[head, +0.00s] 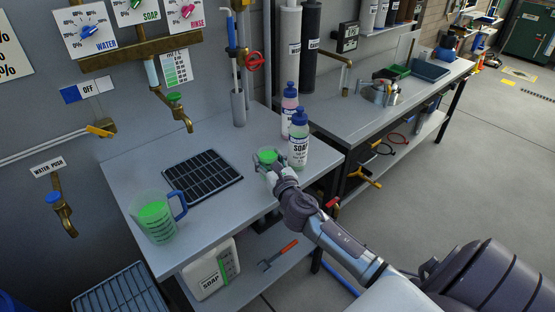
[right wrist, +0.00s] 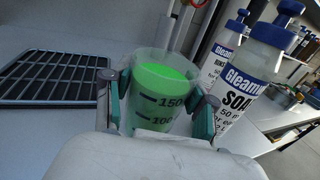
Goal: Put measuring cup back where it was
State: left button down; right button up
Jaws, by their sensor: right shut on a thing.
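A small clear measuring cup (head: 267,155) with bright green liquid stands upright at the right part of the near table. My right gripper (head: 270,165) is shut on it. In the right wrist view the cup (right wrist: 162,95) sits between the two fingers, with dark marks on its side. I cannot tell whether its base touches the tabletop. A larger measuring jug (head: 155,217) with a blue handle and green liquid stands at the table's front left. My left gripper is not in view.
A soap bottle (head: 299,139) and a rinse bottle (head: 289,108) stand close behind and right of the cup. A black drain grid (head: 202,178) lies to its left. Brass taps (head: 184,118) hang from the wall. The table (head: 228,222) is clear between grid and front edge.

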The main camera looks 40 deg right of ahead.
aim_at(268, 169)
jog(key=shift+w+f+b, duration=0.15)
jog(key=shift+f+b, duration=0.65)
jog(key=shift+f, duration=1.25)
jog(key=shift+f, duration=0.2)
jog(key=o, duration=1.4)
jog(key=shift+r, duration=0.15)
